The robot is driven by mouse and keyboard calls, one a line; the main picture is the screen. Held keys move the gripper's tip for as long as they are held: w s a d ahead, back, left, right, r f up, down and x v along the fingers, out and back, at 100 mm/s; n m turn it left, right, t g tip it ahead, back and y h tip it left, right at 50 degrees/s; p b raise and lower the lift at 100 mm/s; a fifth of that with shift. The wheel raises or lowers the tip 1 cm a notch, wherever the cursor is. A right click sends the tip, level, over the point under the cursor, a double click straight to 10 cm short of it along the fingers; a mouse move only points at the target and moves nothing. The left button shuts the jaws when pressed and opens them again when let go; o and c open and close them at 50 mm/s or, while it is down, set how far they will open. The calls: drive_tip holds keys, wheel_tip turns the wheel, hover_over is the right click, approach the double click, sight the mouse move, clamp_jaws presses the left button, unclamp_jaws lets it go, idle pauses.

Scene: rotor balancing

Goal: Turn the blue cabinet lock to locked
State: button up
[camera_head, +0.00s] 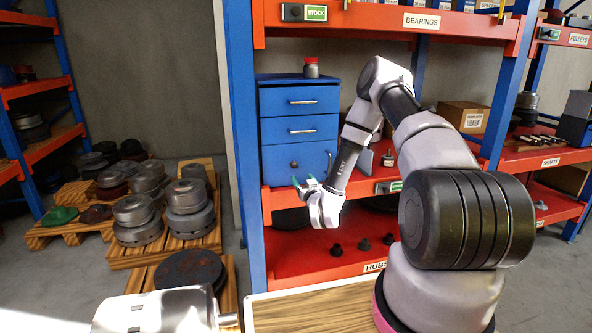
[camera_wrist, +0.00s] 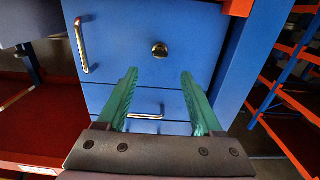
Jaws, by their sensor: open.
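The blue cabinet (camera_head: 300,130) stands on a shelf of the red and blue rack. Its lower door has a round metal lock (camera_head: 294,164) and an upright bar handle (camera_head: 329,160) to the right. In the wrist view the lock (camera_wrist: 159,50) shows near the top middle, with the handle (camera_wrist: 82,45) at left. My gripper (camera_head: 304,183) is just below the lock in the head view. In the wrist view its green fingers (camera_wrist: 159,78) are open and empty, and the lock sits beyond their tips, between their lines. The lock's turned position is too small to tell.
Two drawers with bar handles (camera_head: 302,101) sit above the door. A small grey pot with a red top (camera_head: 311,68) stands on the cabinet. A blue rack post (camera_head: 240,140) rises close to its left. A cardboard box (camera_head: 463,117) is to the right.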

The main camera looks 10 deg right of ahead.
sight(295, 167)
drive_tip(key=w, duration=1)
drive_tip(key=shift+w+a, duration=0.1)
drive_tip(key=shift+a, duration=0.15)
clamp_jaws()
